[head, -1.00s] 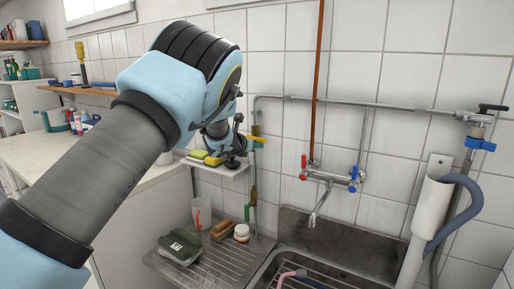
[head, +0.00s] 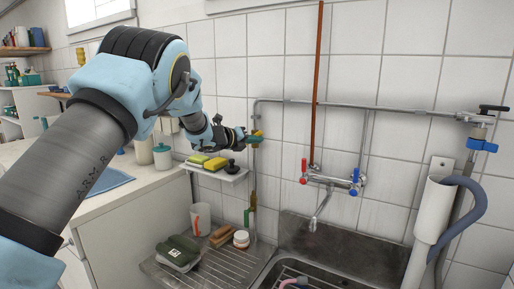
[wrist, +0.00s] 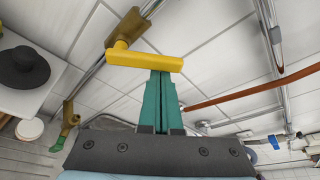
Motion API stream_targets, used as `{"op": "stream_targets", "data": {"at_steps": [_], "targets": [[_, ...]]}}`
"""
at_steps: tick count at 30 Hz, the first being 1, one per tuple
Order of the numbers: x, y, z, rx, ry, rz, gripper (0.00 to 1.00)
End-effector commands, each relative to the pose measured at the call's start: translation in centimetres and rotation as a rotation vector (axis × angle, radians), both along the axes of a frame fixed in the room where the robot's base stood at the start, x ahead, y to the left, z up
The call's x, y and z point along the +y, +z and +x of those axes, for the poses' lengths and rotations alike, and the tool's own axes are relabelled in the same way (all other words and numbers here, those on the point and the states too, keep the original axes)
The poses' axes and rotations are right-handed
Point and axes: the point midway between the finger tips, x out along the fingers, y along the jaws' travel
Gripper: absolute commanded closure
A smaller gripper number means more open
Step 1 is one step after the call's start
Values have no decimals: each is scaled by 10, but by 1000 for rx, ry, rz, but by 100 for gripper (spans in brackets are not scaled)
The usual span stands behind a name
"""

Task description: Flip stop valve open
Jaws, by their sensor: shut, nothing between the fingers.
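The stop valve has a brass body (wrist: 127,28) on a grey pipe and a yellow lever (wrist: 145,61), which lies crosswise to the pipe in the wrist view. In the head view the valve (head: 257,133) sits on the vertical pipe left of the sink, partly hidden by my gripper. My gripper (wrist: 162,76) has its green fingers together and empty. Their tips are right at the lever's underside in the wrist view, near its right half; I cannot tell whether they touch. In the head view my gripper (head: 250,140) reaches the valve from the left.
A lower tap with a green handle (wrist: 57,144) is on the same pipe. A mixer tap (head: 330,180) and sink are to the right. A copper pipe (head: 317,80) runs up the wall.

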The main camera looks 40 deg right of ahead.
Motion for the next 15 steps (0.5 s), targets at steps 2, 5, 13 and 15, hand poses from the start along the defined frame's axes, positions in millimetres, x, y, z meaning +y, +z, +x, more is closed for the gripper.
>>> {"op": "stream_targets", "data": {"at_steps": [2,5,13,15], "targets": [[1,2,4,70,1,-20,100],[2,6,6,162,1,-46,100],[4,15,14,411,1,-109,100],[5,17,16,472,0,-125,100]]}}
